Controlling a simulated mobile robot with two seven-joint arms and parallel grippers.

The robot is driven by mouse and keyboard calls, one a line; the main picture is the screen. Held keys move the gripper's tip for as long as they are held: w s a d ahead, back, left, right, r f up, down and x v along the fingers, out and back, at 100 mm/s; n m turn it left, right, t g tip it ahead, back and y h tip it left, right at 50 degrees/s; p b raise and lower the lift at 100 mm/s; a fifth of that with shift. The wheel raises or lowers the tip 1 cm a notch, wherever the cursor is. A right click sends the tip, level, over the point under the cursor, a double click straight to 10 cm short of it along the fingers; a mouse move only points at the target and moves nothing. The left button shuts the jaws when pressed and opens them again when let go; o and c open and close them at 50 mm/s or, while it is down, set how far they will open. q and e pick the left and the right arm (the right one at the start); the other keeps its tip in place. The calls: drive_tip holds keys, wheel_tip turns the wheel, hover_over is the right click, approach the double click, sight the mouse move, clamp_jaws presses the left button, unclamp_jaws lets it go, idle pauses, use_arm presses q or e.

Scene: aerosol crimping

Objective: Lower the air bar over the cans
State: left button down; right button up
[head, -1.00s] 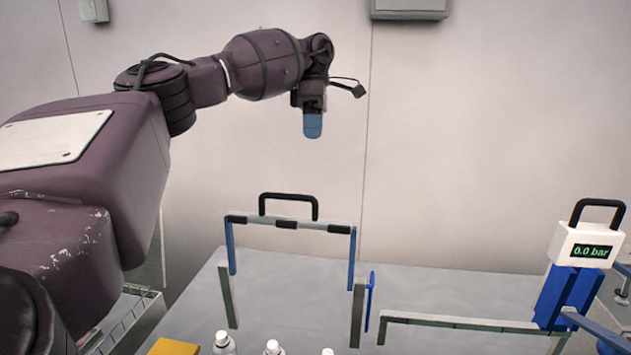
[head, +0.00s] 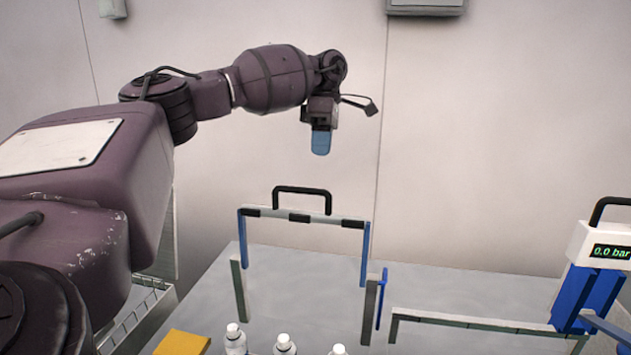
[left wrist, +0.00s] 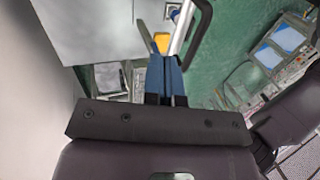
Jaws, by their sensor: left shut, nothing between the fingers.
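The air bar (head: 270,213) is a pale crossbar with black bands and a black loop handle (head: 302,190), raised on blue arms between grey posts on the grey bench. Several white-capped cans (head: 284,345) stand in front of it at the bottom edge, partly cut off. My left gripper (head: 321,143), with blue fingers, hangs pointing down above the handle, apart from it and empty. In the left wrist view its fingers (left wrist: 166,75) are together, with the bar and black handle just beyond and to the right. My right gripper is not in view.
A white gauge box (head: 605,247) reading 0.0 bar stands on blue supports at the right, with a black handle. A low grey rail (head: 470,321) runs towards it. A yellow block (head: 183,343) lies front left. The bench behind the posts is clear.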

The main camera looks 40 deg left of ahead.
use_arm(q)
drive_tip(key=s+d+f+p, duration=0.1)
drive_tip(key=s+d+f, duration=0.1)
drive_tip(key=s+f, duration=0.3)
drive_tip(key=shift+d, duration=0.4)
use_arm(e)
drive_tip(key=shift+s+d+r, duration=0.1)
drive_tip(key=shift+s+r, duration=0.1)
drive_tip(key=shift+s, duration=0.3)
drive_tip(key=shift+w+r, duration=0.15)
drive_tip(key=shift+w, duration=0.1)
use_arm(q)
drive_tip(key=shift+f, duration=0.1)
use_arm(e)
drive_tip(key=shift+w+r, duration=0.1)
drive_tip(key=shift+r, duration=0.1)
